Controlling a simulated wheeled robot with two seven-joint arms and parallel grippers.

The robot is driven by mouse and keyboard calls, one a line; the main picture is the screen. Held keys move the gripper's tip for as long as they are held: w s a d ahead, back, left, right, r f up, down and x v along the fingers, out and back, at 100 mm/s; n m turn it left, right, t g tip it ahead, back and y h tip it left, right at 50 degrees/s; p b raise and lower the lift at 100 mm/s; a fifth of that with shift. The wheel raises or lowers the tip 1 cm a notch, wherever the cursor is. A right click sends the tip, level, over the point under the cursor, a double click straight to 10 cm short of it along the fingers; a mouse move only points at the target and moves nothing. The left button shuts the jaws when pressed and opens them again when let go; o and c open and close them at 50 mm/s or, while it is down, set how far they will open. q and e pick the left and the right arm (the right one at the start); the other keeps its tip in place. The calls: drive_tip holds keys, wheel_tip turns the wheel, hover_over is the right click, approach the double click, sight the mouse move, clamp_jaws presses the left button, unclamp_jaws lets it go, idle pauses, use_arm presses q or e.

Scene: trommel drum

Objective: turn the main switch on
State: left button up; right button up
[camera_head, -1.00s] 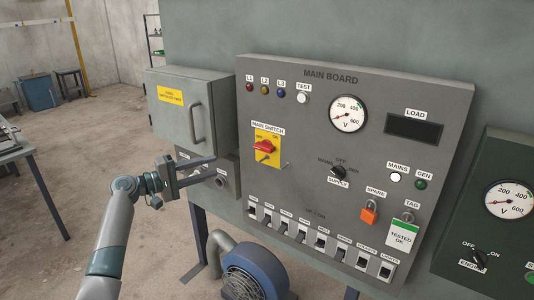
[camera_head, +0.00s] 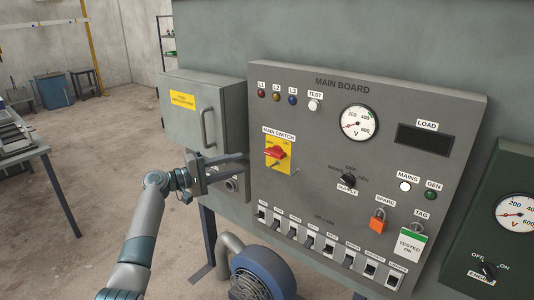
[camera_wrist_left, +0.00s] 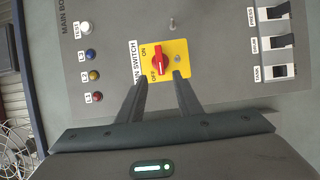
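The main switch (camera_head: 276,153) is a red knob on a yellow plate at the left of the grey main board (camera_head: 330,130). My right gripper is not in view.
A grey cabinet (camera_head: 207,127) with a handle stands left of the board, close to my left arm. A blue blower (camera_head: 262,272) is below. A padlock (camera_head: 378,220), a tag (camera_head: 411,243) and several breakers hang or sit on the board's lower part.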

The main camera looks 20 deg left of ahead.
sight(271, 155)
use_arm(q)
drive_tip(key=p+x, duration=0.3)
drive_tip(key=x, duration=0.7)
drive_tip(key=shift+w+d, duration=0.1)
drive_tip(key=shift+x, duration=0.95)
clamp_jaws()
